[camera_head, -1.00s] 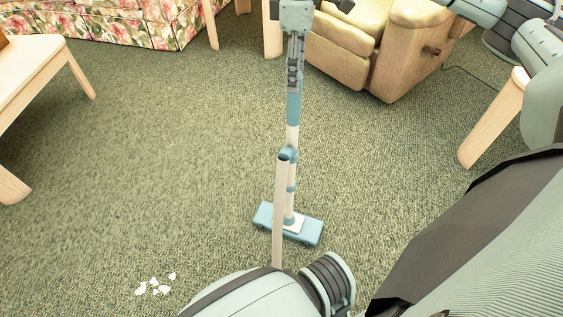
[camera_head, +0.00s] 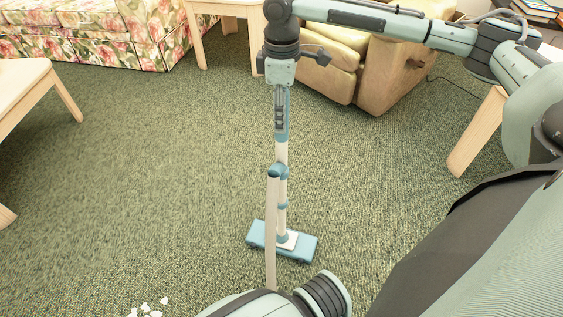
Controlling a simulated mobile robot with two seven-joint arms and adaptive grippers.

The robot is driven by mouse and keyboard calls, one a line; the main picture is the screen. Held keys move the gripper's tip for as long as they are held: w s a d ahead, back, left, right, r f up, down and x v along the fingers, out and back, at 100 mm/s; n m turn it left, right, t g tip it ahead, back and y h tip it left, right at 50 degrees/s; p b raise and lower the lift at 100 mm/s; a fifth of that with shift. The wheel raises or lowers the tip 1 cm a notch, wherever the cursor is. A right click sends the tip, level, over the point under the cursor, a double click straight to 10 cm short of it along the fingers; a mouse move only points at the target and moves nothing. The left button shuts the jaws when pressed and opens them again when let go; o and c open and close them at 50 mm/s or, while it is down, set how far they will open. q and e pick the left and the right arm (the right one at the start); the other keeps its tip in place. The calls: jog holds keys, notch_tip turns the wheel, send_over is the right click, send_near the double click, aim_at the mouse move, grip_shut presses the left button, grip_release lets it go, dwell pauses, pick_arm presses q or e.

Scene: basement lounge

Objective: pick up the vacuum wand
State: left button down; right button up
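The vacuum wand (camera_head: 282,190) stands upright on the carpet, with a white and blue tube and a flat blue floor head (camera_head: 262,234). A pale tube (camera_head: 271,225) with a blue top end shows in front of it; its lower end is hidden by my body. My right gripper (camera_head: 279,128) points down at the wand's upper blue section. Its dark finger overlaps that section in the picture. The view does not show whether the fingers are around it or whether they are touching it. My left gripper is not in view.
A tan armchair (camera_head: 385,75) stands close behind the wand. A wooden table (camera_head: 30,85) is at left, a floral sofa (camera_head: 140,30) at the back, and a wooden leg (camera_head: 477,132) at right. White scraps (camera_head: 147,309) lie on the carpet at bottom left. The left-centre carpet is clear.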

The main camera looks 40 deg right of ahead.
grip_shut()
jog(key=shift+w+r, duration=0.1)
jog(key=shift+r, duration=0.1)
